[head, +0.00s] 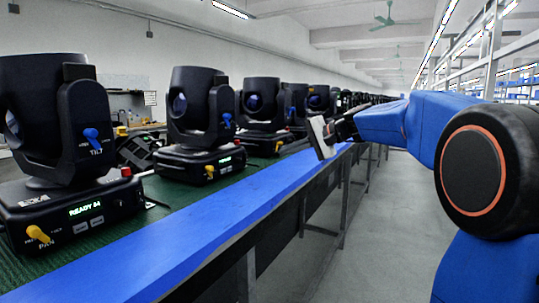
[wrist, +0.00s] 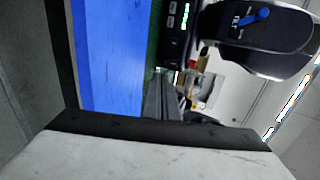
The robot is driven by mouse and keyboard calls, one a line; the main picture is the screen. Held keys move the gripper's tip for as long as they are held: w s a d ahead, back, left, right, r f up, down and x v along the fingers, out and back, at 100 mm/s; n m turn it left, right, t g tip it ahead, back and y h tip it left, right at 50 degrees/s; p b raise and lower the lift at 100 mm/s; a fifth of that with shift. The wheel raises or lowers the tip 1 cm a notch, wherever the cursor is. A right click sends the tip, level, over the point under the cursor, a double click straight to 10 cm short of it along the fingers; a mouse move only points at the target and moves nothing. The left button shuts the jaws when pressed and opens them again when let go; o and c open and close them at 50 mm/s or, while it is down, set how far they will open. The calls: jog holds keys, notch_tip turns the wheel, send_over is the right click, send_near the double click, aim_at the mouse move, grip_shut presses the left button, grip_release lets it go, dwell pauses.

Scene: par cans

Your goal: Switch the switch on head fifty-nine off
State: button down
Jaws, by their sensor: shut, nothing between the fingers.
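Several black moving heads stand in a row on the bench. The nearest head (head: 70,150) has a lit display (head: 86,210) that seems to read READY 54, a blue TILT lever (head: 92,138), a yellow PAN lever (head: 38,234) and a red knob (head: 126,171). The second head (head: 200,125) has the same parts; its number is too small to read. I cannot tell which is head fifty-nine. My gripper (head: 321,137) is shut and empty, over the aisle side of the bench, apart from the heads. The wrist view shows one head (wrist: 262,45) sideways, with a blue lever (wrist: 252,17).
The bench has a green top (head: 170,200) and a blue front edge (head: 195,240) on metal legs. More heads (head: 264,105) continue down the row. The grey aisle floor (head: 385,235) is clear. Metal racking (head: 490,65) runs along the right.

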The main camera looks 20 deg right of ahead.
send_near(244, 163)
jog(key=x, duration=0.3)
jog(key=shift+a+f, duration=0.2)
jog(key=shift+f, duration=0.3)
jog(key=shift+w+a, duration=0.45)
jog(key=shift+w, duration=0.1)
jog(key=shift+f, duration=0.1)
jog(key=shift+w+a+f, duration=0.1)
jog(key=shift+w+a, duration=0.05)
jog(key=shift+a, duration=0.05)
jog(key=shift+d, duration=0.1)
